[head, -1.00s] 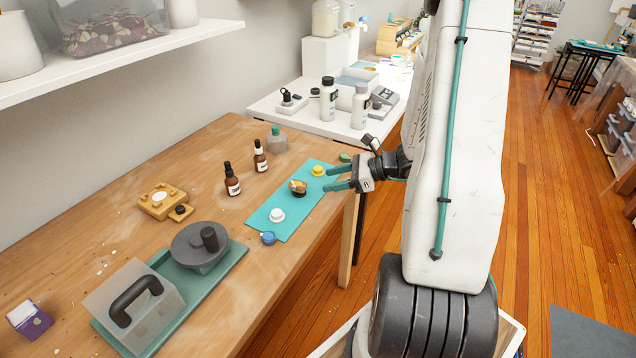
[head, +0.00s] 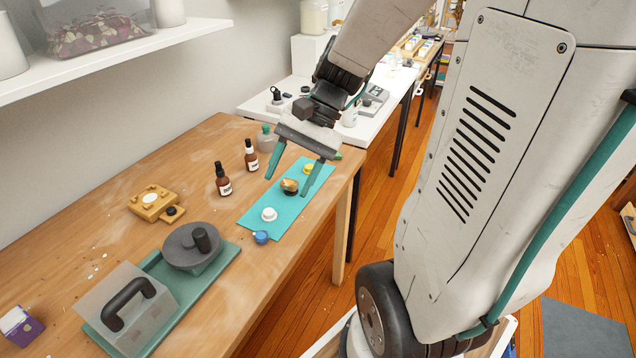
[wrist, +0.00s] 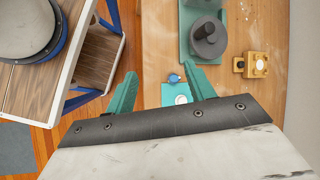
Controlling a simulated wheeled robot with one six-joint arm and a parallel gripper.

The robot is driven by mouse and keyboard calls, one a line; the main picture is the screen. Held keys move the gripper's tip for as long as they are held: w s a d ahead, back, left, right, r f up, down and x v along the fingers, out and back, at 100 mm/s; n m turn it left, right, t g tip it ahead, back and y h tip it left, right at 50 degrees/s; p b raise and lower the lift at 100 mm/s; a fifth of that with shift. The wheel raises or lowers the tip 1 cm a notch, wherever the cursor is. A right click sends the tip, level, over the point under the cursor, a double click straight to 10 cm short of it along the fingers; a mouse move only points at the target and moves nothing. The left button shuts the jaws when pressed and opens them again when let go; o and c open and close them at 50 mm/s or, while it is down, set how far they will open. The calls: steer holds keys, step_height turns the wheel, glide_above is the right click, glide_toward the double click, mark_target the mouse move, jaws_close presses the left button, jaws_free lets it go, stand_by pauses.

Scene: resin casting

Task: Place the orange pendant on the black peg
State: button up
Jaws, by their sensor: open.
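The orange pendant (head: 286,183) is a small orange and dark shape in the middle of the teal mat (head: 286,214). It appears to lie on or over the black peg (head: 291,192), whose dark part shows below it; I cannot tell whether it is fully seated. My gripper (head: 286,187) is open and points down above the mat, its teal fingers spread to either side of the pendant in the head view.
A white peg (head: 269,214) and a yellow peg (head: 309,168) flank the black one. Two brown bottles (head: 222,180) stand left of the mat. A grey round pot (head: 181,249) stands on a green tray.

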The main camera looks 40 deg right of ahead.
steer(key=s+a+r+n+h, duration=0.1)
steer(key=s+r+n+h, duration=0.2)
steer(key=s+n, duration=0.2)
steer(key=s+a+r+n+t+h, duration=0.1)
steer(key=s+a+r+n+h, duration=0.1)
steer(key=s+r+n+h, duration=0.1)
steer(key=s+n+h, duration=0.1)
steer(key=s+n, duration=0.1)
steer(key=s, duration=0.1)
steer(key=shift+a+n, duration=0.3)
steer(key=shift+n, duration=0.1)
